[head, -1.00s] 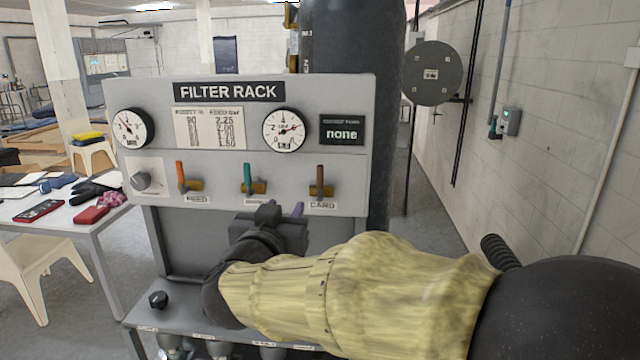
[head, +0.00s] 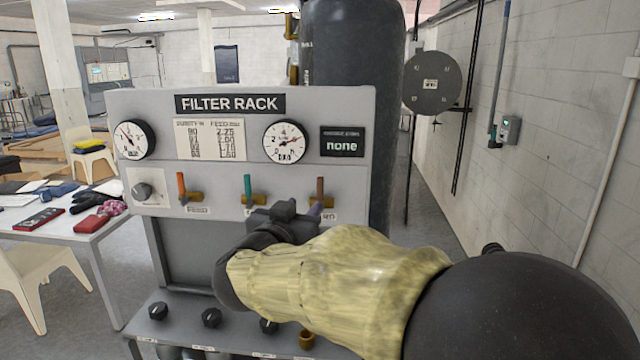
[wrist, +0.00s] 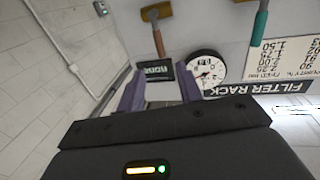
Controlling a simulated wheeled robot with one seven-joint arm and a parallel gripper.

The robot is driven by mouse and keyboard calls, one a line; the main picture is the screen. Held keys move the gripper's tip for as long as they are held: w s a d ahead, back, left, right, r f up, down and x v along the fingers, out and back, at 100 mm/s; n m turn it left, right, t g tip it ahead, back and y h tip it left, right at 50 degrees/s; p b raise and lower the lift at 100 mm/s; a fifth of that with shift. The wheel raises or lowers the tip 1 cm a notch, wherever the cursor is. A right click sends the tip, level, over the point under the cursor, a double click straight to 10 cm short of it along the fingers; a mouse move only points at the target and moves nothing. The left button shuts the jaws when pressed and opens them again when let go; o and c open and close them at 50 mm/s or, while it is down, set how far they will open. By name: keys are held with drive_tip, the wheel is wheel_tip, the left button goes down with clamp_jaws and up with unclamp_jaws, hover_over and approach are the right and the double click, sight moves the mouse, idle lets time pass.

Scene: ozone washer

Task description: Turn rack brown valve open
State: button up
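The brown valve (head: 320,190) is the rightmost of three lever valves on the filter rack front; its handle points up. In the wrist view, which is turned upside down, the brown handle (wrist: 158,42) hangs from its brass body near the top. Contact is not visible.
The orange valve (head: 182,187) and teal valve (head: 248,188) stand to the left, handles up. A lower shelf (head: 170,335) with black knobs juts out under my arm. A table (head: 75,230) with gloves is at left. Open floor lies at right.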

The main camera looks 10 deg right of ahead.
sight(319, 188)
drive_tip(key=p+x, duration=0.2)
drive_tip(key=x, duration=1)
clamp_jaws()
